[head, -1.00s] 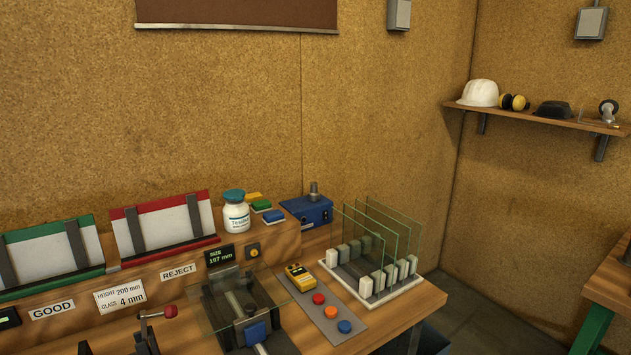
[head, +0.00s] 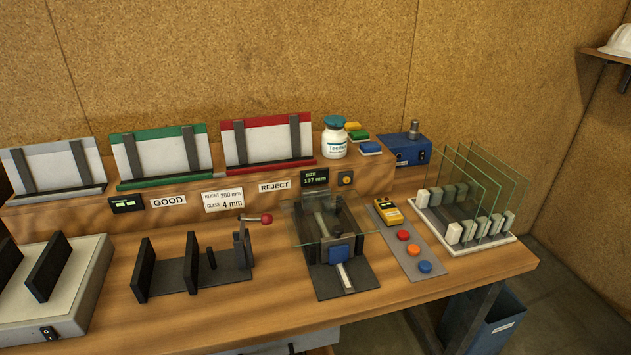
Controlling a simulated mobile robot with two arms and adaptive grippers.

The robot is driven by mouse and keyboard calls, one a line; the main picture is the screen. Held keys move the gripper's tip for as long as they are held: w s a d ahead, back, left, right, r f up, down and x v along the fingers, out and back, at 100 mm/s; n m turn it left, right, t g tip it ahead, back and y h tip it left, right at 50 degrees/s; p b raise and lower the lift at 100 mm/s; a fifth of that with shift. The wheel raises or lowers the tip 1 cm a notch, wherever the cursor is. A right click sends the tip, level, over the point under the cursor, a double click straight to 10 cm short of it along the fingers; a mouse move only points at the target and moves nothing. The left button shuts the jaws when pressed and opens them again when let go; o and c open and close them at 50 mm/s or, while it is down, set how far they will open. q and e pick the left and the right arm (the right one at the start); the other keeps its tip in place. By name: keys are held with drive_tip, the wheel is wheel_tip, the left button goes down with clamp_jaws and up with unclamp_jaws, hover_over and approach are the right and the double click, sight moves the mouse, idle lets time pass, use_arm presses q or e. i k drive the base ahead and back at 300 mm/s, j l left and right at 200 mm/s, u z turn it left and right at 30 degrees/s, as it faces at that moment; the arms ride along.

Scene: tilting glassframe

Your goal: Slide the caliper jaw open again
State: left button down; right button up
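The caliper (head: 345,286) stands on the wooden bench, right of the middle, on a dark base plate. Its sliding jaw (head: 341,252) has a blue block at the front of a pale rail. A glass pane (head: 312,231) lies flat across the caliper, and the jaw appears close to its front edge; whether they touch I cannot tell. The small display (head: 315,180) behind it reads SIZE 197 mm. Neither of my grippers shows in the head view.
A rack (head: 465,236) with several upright glass panes stands at the right. A button panel (head: 411,243) and yellow meter (head: 388,211) lie beside the caliper. A black fixture with a red-knobbed lever (head: 266,219) stands left. The bench front (head: 240,312) is clear.

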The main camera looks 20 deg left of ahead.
sight(337, 250)
drive_tip(key=k+j+z, duration=0.2)
drive_tip(key=j, duration=0.25)
drive_tip(key=j+z, duration=0.2)
drive_tip(key=j, duration=0.25)
drive_tip(key=k+j+z, duration=0.2)
drive_tip(key=j, duration=0.2)
drive_tip(key=i, duration=0.05)
